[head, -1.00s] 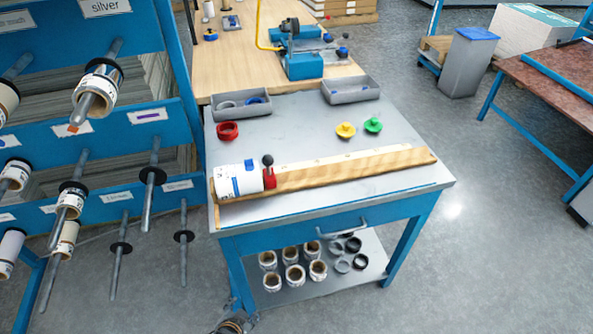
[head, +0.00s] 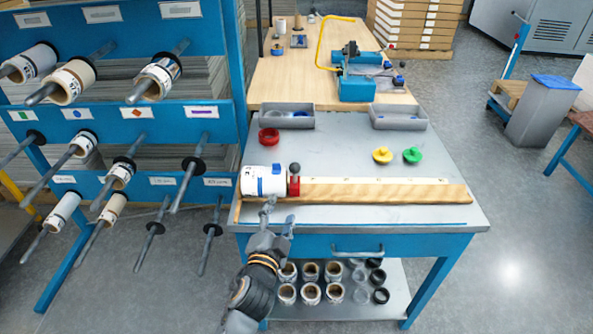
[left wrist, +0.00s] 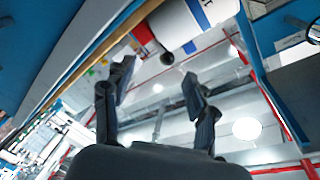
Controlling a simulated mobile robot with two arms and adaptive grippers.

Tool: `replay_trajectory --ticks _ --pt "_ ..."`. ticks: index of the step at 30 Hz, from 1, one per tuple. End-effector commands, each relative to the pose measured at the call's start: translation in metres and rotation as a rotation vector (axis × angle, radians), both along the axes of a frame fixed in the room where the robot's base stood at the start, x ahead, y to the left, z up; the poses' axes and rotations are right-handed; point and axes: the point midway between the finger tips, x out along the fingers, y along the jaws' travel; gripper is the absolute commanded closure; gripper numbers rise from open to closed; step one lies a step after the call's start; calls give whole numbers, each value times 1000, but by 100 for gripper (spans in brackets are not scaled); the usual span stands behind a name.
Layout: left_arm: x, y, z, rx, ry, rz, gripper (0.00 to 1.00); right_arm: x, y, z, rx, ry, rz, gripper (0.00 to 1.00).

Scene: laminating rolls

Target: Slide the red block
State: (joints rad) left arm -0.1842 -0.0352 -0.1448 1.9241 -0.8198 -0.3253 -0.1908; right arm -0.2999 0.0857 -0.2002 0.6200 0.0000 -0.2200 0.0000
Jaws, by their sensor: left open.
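The red block (head: 294,187) with a dark ball knob on top sits on the wooden rail (head: 390,194), at its left end. It touches or nearly touches the right end of a white roll with blue marks (head: 263,181). In the left wrist view the red block (left wrist: 142,33) shows at the top, with the white roll (left wrist: 185,20) beside it. My right gripper is not in view.
A red ring (head: 269,137), yellow knob (head: 382,155) and green knob (head: 412,155) lie on the tabletop. Two grey bins (head: 398,118) stand at its back edge. A blue rack with rolls on rods (head: 159,76) stands at left.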

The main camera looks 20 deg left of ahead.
Motion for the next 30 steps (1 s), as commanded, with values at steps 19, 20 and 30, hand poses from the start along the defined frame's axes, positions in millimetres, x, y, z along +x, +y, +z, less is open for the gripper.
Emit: replay_trajectory --ticks 19,20,30 --pt "92 3 24 45 -63 -14 43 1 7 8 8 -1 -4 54" --pt "98 3 23 45 -61 -14 43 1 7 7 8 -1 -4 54" --pt "139 7 22 44 -60 -13 43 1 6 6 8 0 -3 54"
